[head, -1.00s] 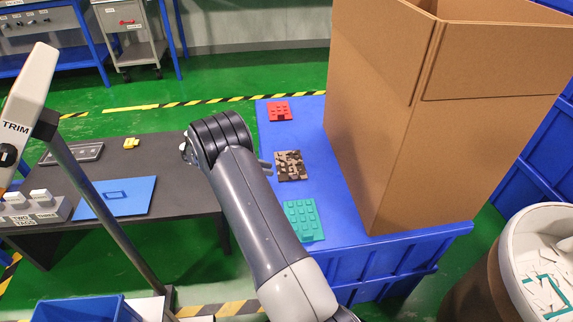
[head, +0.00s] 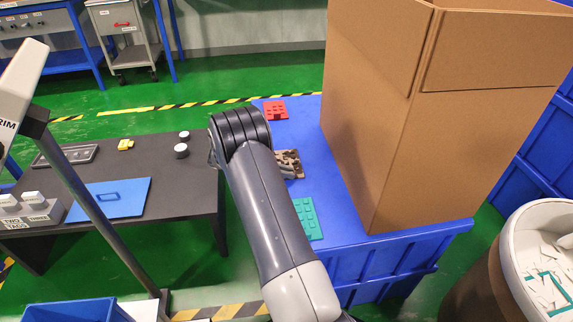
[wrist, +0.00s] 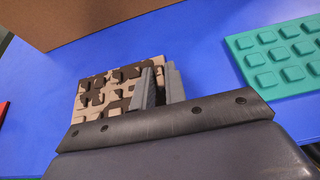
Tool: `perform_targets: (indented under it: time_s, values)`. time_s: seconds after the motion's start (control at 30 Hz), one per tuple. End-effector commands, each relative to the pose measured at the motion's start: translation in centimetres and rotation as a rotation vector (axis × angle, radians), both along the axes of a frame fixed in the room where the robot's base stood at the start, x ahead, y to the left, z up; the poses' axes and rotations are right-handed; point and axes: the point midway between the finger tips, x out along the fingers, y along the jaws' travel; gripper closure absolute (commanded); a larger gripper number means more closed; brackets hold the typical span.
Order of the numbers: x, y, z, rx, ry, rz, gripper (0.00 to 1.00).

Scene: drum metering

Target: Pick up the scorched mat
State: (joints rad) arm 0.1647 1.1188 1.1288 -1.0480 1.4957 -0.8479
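The scorched mat (head: 288,160) is tan with dark brown blotches and raised blocks. It lies flat on the blue surface (head: 335,190), partly hidden behind my arm in the head view. In the wrist view the mat (wrist: 108,88) lies beyond and to the left of the fingertips. My gripper (wrist: 160,75) has its two grey fingers a small gap apart, over the mat's right part. I see nothing held between them. Whether the fingers touch the mat cannot be told. In the head view my wrist hides most of the gripper.
A teal mat (head: 307,218) and a red mat (head: 275,111) lie on either side. A tall cardboard box (head: 385,130) stands close on the right. A dark table (head: 150,220) is on the left, with a blue panel (head: 125,192) and two small round pieces (head: 181,151).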

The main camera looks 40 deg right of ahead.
Motion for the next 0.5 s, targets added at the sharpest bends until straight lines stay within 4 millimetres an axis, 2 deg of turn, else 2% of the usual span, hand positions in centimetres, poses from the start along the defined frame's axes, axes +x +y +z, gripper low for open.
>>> perform_targets:
  time_s: [0.03,0.13,0.5]
  values:
    - [0.01,0.01,0.00,0.000,0.000,0.000,0.91]
    - [0.01,0.02,0.00,0.000,0.000,0.000,1.00]
    - [0.02,0.03,0.02,0.000,0.000,0.000,1.00]
